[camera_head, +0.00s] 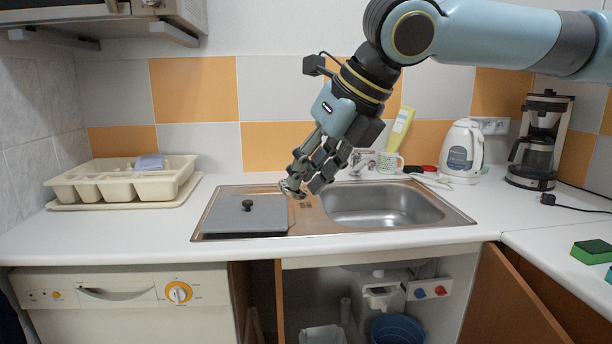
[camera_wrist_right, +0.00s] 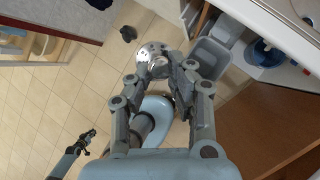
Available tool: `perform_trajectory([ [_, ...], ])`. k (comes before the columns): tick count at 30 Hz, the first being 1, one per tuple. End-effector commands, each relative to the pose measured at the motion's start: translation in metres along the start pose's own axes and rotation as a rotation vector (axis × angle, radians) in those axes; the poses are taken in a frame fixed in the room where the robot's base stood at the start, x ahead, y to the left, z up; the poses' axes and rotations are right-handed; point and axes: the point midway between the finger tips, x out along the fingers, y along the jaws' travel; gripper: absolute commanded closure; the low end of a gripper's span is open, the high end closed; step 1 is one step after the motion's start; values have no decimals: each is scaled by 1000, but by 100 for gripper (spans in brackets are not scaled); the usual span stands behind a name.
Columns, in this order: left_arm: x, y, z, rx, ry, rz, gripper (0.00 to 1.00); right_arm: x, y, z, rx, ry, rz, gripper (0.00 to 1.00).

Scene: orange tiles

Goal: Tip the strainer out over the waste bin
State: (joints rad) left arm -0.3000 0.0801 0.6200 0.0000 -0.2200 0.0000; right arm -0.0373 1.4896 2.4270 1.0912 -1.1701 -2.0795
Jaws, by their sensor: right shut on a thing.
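My right gripper (camera_head: 297,186) is above the sink counter in the head view, pointing down and left. It is shut on the strainer (camera_head: 290,187), a small shiny metal piece at its fingertips. In the right wrist view the strainer (camera_wrist_right: 152,58) shows as a round metal dish at the fingertips of the right gripper (camera_wrist_right: 167,68), which partly hide it. A grey open bin (camera_wrist_right: 208,57), likely the waste bin, stands to its right there. A pale bin rim (camera_head: 322,334) shows under the sink in the head view. My left gripper (camera_wrist_right: 88,137) is small at lower left in the wrist view; its opening is unclear.
The sink (camera_head: 440,210) has an open basin and a grey lid (camera_head: 245,217) with a black knob. The cabinet door (camera_head: 505,300) below stands open. A blue tub (camera_head: 398,330) is inside. A cutlery tray (camera_head: 125,182), kettle (camera_head: 461,150) and coffee maker (camera_head: 540,140) stand on the counter.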

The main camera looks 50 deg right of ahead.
Motion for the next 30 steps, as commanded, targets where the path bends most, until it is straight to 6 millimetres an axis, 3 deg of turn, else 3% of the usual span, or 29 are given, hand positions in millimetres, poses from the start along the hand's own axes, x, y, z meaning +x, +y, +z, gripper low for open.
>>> perform_trajectory([
  [30, -11, -1, -2, 0, 2, 0, 100, -17, -8, 11, -57, -9, -64, 100],
])
